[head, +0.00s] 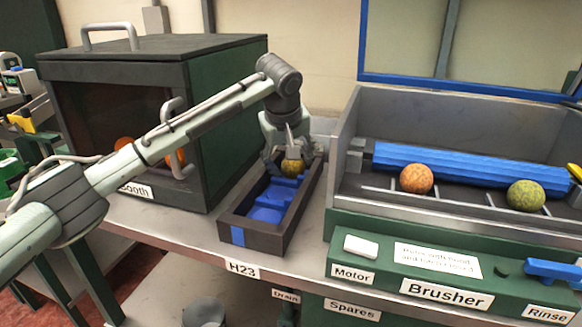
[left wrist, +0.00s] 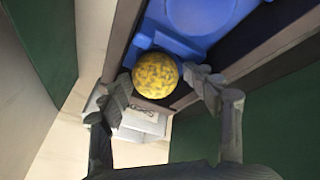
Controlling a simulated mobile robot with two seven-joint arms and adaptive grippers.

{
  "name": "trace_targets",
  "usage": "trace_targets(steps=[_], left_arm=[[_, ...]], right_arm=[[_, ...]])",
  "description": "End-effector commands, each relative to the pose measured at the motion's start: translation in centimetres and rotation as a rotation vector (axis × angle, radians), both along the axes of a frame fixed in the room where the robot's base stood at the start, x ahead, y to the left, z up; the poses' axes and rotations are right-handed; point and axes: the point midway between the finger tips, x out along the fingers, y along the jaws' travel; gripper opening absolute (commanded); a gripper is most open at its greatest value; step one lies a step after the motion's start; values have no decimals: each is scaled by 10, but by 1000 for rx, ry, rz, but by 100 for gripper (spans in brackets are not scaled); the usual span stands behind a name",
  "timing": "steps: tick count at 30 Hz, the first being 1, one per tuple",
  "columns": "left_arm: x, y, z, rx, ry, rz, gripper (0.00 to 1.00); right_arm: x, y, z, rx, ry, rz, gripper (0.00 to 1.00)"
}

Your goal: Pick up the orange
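A speckled yellow orange (head: 292,167) sits at the far end of a narrow dark tray with a blue insert (head: 265,214). My left gripper (head: 287,158) reaches down over it from the far side. In the left wrist view the orange (left wrist: 155,74) lies between the two spread fingers of the left gripper (left wrist: 160,92), with a gap visible on the right; contact on the left is unclear. Two more oranges, one orange-brown (head: 416,179) and one green-yellow (head: 526,195), lie in the brusher (head: 440,240). My right gripper is not in view.
A dark booth (head: 225,120) with a door handle stands left of the tray, with orange shapes behind its glass. The brusher's grey wall (head: 345,130) rises right of the tray. A bare strip of bench (head: 180,228) runs in front.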

Motion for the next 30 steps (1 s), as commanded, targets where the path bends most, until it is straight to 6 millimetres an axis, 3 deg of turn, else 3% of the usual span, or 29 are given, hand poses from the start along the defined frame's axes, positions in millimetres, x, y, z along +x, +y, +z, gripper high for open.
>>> trace_targets(steps=[1,11,30], left_arm=[[-2,-1,-6,-1,8,-2,59],[-3,-1,-7,2,12,-1,20],[-2,3,-10,9,19,6,16]], right_arm=[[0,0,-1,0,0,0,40],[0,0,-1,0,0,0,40],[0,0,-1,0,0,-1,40]])
